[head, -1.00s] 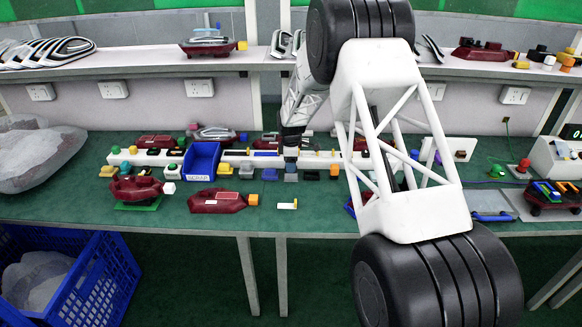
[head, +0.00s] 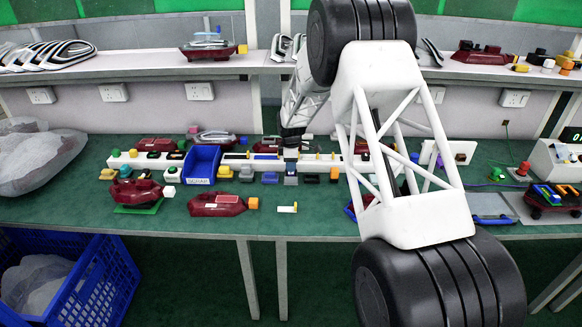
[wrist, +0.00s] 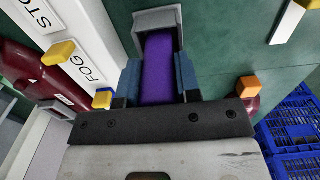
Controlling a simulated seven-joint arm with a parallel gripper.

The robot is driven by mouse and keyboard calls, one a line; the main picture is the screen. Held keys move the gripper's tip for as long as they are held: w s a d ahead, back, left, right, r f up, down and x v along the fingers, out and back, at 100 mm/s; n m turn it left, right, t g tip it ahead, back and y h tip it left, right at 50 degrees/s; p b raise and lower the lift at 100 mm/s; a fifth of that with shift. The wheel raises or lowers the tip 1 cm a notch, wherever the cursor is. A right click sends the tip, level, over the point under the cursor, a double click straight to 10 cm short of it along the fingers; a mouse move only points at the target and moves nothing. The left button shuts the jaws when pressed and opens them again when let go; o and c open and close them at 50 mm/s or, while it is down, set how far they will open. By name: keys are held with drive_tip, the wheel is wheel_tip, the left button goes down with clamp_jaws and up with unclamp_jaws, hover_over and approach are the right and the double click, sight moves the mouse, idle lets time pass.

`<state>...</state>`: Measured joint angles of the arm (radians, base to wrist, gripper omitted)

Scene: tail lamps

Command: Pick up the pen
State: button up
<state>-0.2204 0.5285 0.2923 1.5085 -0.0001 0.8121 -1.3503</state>
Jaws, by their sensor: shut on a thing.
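My gripper (wrist: 158,85) is shut on a purple piece (wrist: 158,65), which lies between its two blue-grey fingers in the wrist view. The far end of the purple piece meets a grey, U-shaped housing (wrist: 157,19); I cannot tell whether they are joined. Nothing in view is plainly a pen, and I cannot tell whether the purple piece is one. In the head view my gripper (head: 291,150) is small, over the middle of the workbench by the white bar, and what it holds is not clear there.
The green workbench (head: 330,215) holds a white bar (head: 340,161) with coloured caps, a blue bin (head: 202,165) and dark red lamp housings (head: 215,205). A short white piece with a yellow end (head: 287,208) lies near the front edge. A blue crate (head: 110,275) stands below, left.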

wheel_tip(320, 180, up, 9)
drive_tip(key=shift+r, duration=0.1)
idle(0.4)
idle(0.8)
drive_tip(key=s+a, duration=0.7)
drive_tip(key=a, duration=0.6)
drive_tip(key=s+a, duration=0.8)
drive_tip(key=a, duration=0.6)
drive_tip(key=shift+r, duration=0.4)
drive_tip(key=shift+d+f, duration=0.1)
